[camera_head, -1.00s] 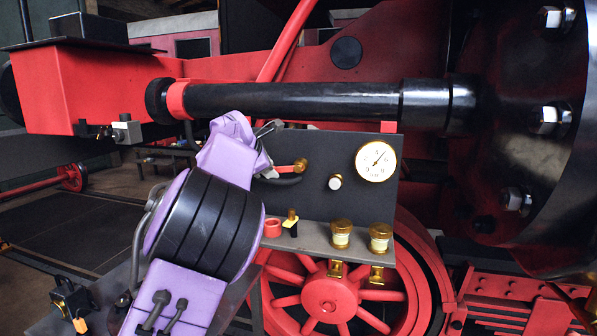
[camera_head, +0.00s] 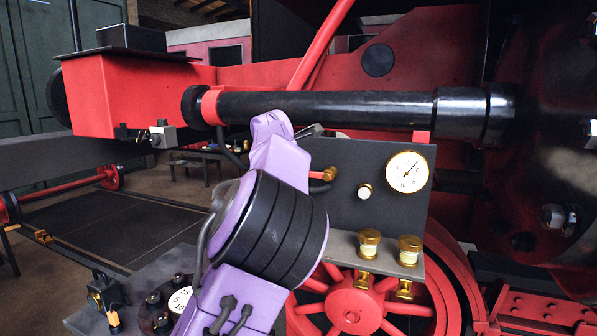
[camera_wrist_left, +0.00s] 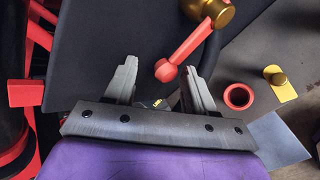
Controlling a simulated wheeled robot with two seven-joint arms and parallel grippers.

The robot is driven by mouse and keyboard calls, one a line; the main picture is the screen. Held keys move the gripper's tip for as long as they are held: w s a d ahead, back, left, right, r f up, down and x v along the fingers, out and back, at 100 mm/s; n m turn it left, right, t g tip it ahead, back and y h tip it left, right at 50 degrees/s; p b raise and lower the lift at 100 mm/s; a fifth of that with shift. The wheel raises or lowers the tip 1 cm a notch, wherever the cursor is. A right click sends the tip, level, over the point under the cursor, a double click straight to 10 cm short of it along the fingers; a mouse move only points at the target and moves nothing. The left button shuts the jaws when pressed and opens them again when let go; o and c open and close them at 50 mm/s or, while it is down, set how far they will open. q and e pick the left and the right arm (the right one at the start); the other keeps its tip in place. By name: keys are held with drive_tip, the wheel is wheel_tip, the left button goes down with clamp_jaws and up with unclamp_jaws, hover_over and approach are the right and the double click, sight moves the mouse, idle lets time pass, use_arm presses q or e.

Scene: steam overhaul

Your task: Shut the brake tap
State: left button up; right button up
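The brake tap is a brass body (camera_wrist_left: 208,10) with a red lever (camera_wrist_left: 185,50) ending in a round red knob, on the dark panel in the left wrist view. In the head view a small part of the tap (camera_head: 328,174) shows just right of my purple left wrist. My left gripper (camera_wrist_left: 160,64) is open, its two grey fingers pointing at the panel. The knob appears between the fingertips, nearer the right finger; I cannot tell whether they touch. In the head view the fingers are mostly hidden behind the wrist. My right gripper is not in view.
The dark panel (camera_head: 372,220) carries a round gauge (camera_head: 407,171) and a white-tipped knob (camera_head: 364,191). Two brass-capped cups (camera_head: 369,243) stand on the ledge below. A red ring-shaped cup (camera_wrist_left: 238,97) and a brass piece (camera_wrist_left: 278,80) lie right of my fingers. A black pipe (camera_head: 330,107) runs above.

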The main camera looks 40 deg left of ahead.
use_arm(q)
drive_tip(key=shift+f, duration=0.15)
drive_tip(key=b+v, duration=0.3)
drive_tip(key=v, duration=0.7)
drive_tip(key=shift+s+r, duration=0.2)
drive_tip(key=shift+r, duration=0.05)
drive_tip(key=shift+d, duration=0.1)
